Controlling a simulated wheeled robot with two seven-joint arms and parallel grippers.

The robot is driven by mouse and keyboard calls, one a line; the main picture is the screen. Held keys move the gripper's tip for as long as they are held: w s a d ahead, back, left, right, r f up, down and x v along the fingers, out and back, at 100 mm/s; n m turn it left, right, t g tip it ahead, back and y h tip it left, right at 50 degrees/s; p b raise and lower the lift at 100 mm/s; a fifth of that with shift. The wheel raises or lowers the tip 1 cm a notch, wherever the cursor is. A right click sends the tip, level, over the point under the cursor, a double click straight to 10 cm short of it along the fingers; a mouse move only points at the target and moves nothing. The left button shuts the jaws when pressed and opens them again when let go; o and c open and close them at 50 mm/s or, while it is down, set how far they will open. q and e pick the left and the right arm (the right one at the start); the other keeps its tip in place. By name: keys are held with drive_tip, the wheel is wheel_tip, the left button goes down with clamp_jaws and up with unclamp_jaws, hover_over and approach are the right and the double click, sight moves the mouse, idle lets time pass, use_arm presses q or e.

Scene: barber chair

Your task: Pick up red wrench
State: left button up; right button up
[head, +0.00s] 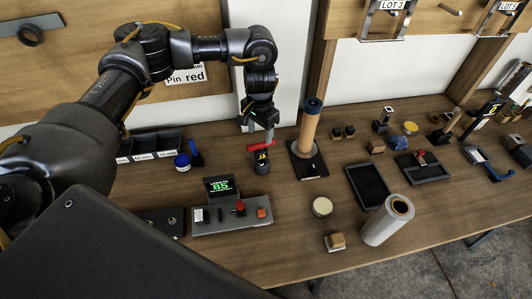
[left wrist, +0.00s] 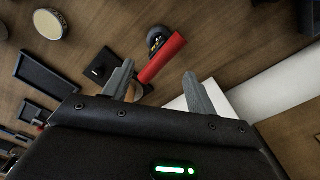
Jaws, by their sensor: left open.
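The red wrench shows as a red bar (head: 256,147) on the bench, just below my left gripper (head: 260,127). It is beside a small round black object (head: 262,162), and I cannot tell whether it rests on it. In the left wrist view the red wrench (left wrist: 161,58) lies slanted, beyond and partly between the fingertips of my left gripper (left wrist: 158,72). The fingers are apart with nothing held. Part of the wrench is hard to make out behind the gripper in the head view. My right gripper is not in view.
A tall brown cylinder on a dark base (head: 310,128) stands close to the right of the wrench. A grey control box (head: 232,216) with a green display is in front. Dark bins (head: 152,146) and a blue jar (head: 182,162) are to the left. A white wall panel is behind.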

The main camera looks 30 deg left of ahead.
sight(261, 143)
use_arm(q)
drive_tip(key=shift+w+f, duration=0.25)
drive_tip(key=shift+f, duration=0.15)
drive_tip(key=shift+w, duration=0.25)
drive_tip(key=shift+f, duration=0.3)
drive_tip(key=f, duration=0.4)
drive_tip(key=shift+s+f, duration=0.15)
drive_tip(key=shift+s, duration=0.05)
drive_tip(key=shift+w+f, duration=0.15)
drive_tip(key=shift+f, duration=0.2)
drive_tip(key=shift+f+p, duration=0.35)
drive_tip(key=shift+p, duration=0.05)
wheel_tip(261, 143, down, 4)
drive_tip(key=shift+r+p, duration=0.2)
drive_tip(key=shift+p, duration=0.45)
drive_tip(key=shift+f, duration=0.45)
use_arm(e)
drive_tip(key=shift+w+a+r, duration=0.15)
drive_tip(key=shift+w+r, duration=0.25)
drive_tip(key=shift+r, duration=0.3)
